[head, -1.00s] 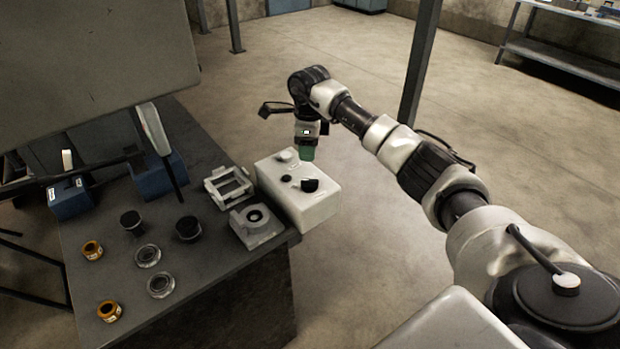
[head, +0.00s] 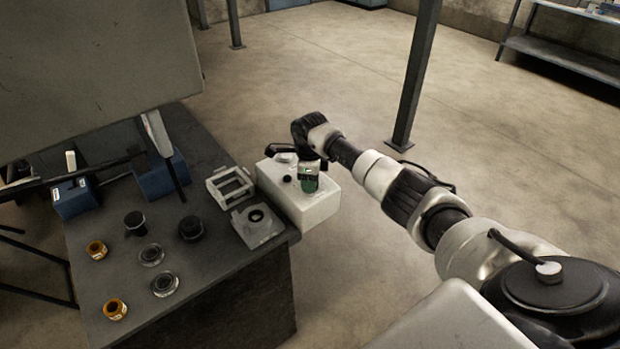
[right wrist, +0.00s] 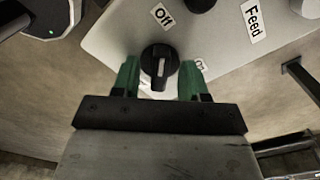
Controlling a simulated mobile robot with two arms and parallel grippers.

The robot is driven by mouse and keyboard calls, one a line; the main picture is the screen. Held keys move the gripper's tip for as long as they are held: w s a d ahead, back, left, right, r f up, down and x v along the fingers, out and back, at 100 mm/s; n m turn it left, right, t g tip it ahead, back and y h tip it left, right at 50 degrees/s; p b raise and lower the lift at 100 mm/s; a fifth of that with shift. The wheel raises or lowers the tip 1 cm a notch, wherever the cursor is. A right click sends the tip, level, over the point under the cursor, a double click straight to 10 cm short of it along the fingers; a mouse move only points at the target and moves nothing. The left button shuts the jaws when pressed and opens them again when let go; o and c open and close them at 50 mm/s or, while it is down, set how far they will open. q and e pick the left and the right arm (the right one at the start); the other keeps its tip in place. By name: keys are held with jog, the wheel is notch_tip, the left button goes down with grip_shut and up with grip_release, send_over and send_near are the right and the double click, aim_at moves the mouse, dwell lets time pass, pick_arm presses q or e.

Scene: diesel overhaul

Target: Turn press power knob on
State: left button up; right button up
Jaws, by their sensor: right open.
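The power knob (right wrist: 158,60) is a black round knob with a raised bar and a pale line. In the right wrist view its bar runs roughly up and down, with the "Off" label (right wrist: 163,14) above it. A second label (right wrist: 201,66), mostly hidden, lies to its right. My right gripper (right wrist: 158,75) is open, its green fingers on either side of the knob; I cannot tell whether they touch it. In the head view my right gripper (head: 310,185) is over the white control box (head: 312,209) and hides the knob. My left gripper is not in view.
The box carries a "Feed" label (right wrist: 254,19) and a small black button (head: 287,179). A grey frame (head: 230,187) and a grey block (head: 257,224) sit beside it. Black parts, clear rings and orange rings lie on the dark table (head: 210,265).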

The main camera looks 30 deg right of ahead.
jog(key=shift+c, duration=0.2)
grip_shut()
jog(key=shift+m, duration=0.4)
jog(key=m+b, duration=0.1)
jog(key=m, duration=0.1)
jog(key=shift+m, duration=0.4)
jog(key=m, duration=0.3)
jog(key=shift+m, duration=0.3)
jog(key=m, duration=1)
jog(key=shift+m+p, duration=0.4)
